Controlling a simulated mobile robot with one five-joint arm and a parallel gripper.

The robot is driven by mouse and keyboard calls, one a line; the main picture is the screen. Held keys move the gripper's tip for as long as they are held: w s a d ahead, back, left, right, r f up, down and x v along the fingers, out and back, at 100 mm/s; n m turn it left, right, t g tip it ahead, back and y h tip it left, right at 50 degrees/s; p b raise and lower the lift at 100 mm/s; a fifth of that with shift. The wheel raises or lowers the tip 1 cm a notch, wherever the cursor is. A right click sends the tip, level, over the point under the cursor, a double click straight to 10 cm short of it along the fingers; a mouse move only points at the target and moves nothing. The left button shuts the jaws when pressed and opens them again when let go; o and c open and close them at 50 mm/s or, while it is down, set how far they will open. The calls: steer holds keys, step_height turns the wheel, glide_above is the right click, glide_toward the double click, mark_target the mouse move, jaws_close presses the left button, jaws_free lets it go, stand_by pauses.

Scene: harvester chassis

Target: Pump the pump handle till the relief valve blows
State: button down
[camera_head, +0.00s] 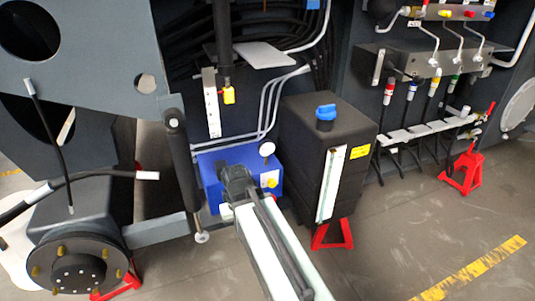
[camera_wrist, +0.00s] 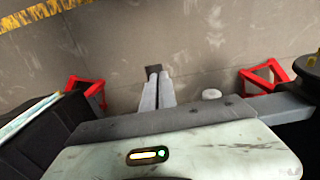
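A blue box-shaped unit (camera_head: 208,172) with a round white gauge (camera_head: 266,149) on top sits low under the chassis in the head view; it looks like the pump. A yellow round part (camera_head: 271,182) sits on a pale plate on its front. Whether that is the relief valve I cannot tell. My dark gripper (camera_head: 236,183) is in front of the blue unit and covers part of it. Its fingers blend together, so its opening is unclear, as is any contact. I cannot make out the pump handle for certain. A pale, holed upright bar (camera_head: 211,103) stands behind the unit.
A black tank (camera_head: 300,140) with a blue cap stands right of the blue unit. A black cylinder (camera_head: 182,165) hangs at its left. Red stands show in both views (camera_head: 466,170) (camera_wrist: 84,86). A wheel hub (camera_head: 78,265) is at lower left. Floor at lower right is clear.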

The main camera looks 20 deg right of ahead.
step_height(320, 180, up, 12)
steer(key=s+p, duration=0.1)
steer(key=p, duration=1.1)
steer(key=shift+r, duration=0.2)
step_height(320, 180, down, 5)
steer(key=b, duration=0.5)
step_height(320, 180, up, 8)
steer(key=p, duration=0.7)
steer(key=shift+w+f+p, duration=0.15)
steer(key=shift+p, duration=0.25)
